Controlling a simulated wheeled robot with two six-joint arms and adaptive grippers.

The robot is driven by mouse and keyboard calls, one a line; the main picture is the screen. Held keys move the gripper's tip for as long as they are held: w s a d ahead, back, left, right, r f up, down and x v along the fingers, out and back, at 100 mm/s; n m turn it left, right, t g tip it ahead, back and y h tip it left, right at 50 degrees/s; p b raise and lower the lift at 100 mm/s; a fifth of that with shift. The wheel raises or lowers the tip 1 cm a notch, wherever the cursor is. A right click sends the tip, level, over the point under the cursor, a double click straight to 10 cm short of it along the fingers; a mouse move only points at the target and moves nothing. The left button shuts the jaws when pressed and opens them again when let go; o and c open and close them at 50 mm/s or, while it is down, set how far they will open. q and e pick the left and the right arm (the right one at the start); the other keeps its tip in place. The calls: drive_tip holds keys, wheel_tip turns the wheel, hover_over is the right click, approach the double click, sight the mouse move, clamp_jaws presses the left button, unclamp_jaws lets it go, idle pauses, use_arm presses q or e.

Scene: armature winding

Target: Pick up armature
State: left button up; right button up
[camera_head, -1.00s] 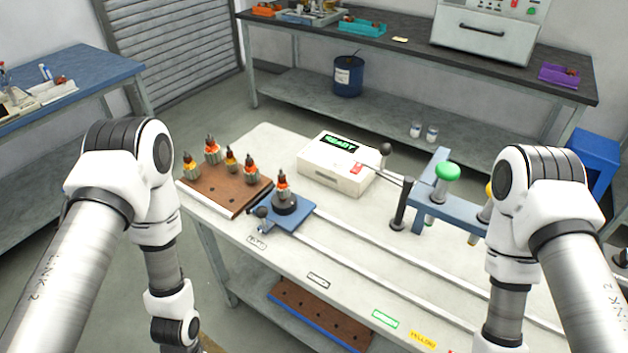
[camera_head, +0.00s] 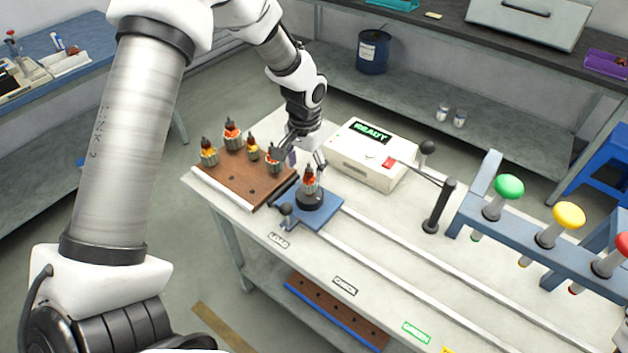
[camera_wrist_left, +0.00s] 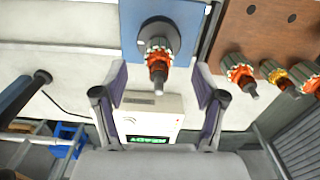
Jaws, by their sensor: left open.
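One armature (camera_head: 310,181), with an orange-red winding, stands upright in a round black holder on the blue plate (camera_head: 325,213). It also shows in the left wrist view (camera_wrist_left: 158,54), between and a little beyond my finger tips. Several other armatures stand in a brown wooden board (camera_head: 228,183) to its left, and some show at the right of the wrist view (camera_wrist_left: 240,72). My left gripper (camera_head: 304,160) is open and empty, just behind and above the armature on the blue plate. Its two fingers (camera_wrist_left: 162,84) are apart in the wrist view. My right gripper is out of view.
A white box with a READY display (camera_head: 370,155) stands just right of my left gripper. A black lever (camera_head: 437,207) and a blue rack with green, yellow and red knobbed tools (camera_head: 530,225) stand farther right. Rails cross the table (camera_head: 400,237); its front is mostly clear.

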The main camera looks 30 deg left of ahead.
sight(309, 180)
use_arm(q)
drive_tip(key=f+p, duration=0.1)
drive_tip(key=f, duration=0.1)
drive_tip(key=w+f, duration=0.1)
drive_tip(key=f, duration=0.2)
drive_tip(key=shift+w+f+p, duration=0.15)
drive_tip(key=shift+f+p, duration=0.15)
drive_tip(key=shift+p, duration=0.1)
drive_tip(key=shift+f, duration=0.15)
clamp_jaws()
